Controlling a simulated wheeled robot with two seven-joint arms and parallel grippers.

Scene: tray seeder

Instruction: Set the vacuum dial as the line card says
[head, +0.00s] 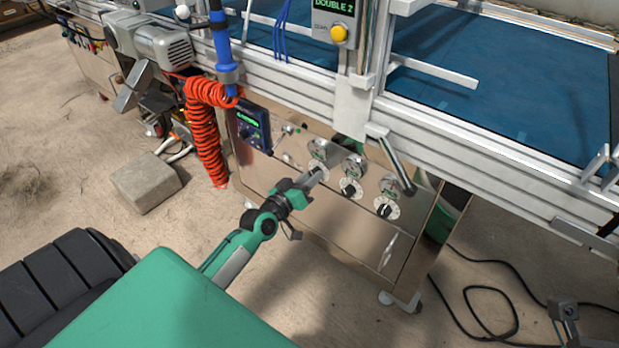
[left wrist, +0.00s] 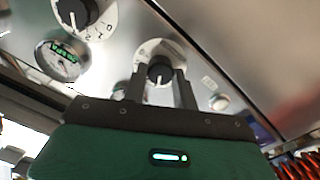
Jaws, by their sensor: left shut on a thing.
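A row of three black dials on round white scales sits on the steel cabinet front: a left dial (head: 318,168), a middle dial (head: 350,188) and a right dial (head: 386,209). My left gripper (head: 314,178) reaches the left dial. In the left wrist view its two fingers (left wrist: 160,88) are shut on that dial's black knob (left wrist: 160,69), one on each side. A neighbouring dial (left wrist: 80,10) shows at the top left there. Small gauges with green marks sit above the dials. Which dial is for vacuum, and a line card, I cannot make out.
A blue-framed display (head: 252,127) is left of the dials, and a coiled orange hose (head: 203,135) hangs beside it. A metal lever (head: 390,160) juts out above the right dial. A concrete block (head: 146,183) and a black cable (head: 490,292) lie on the floor.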

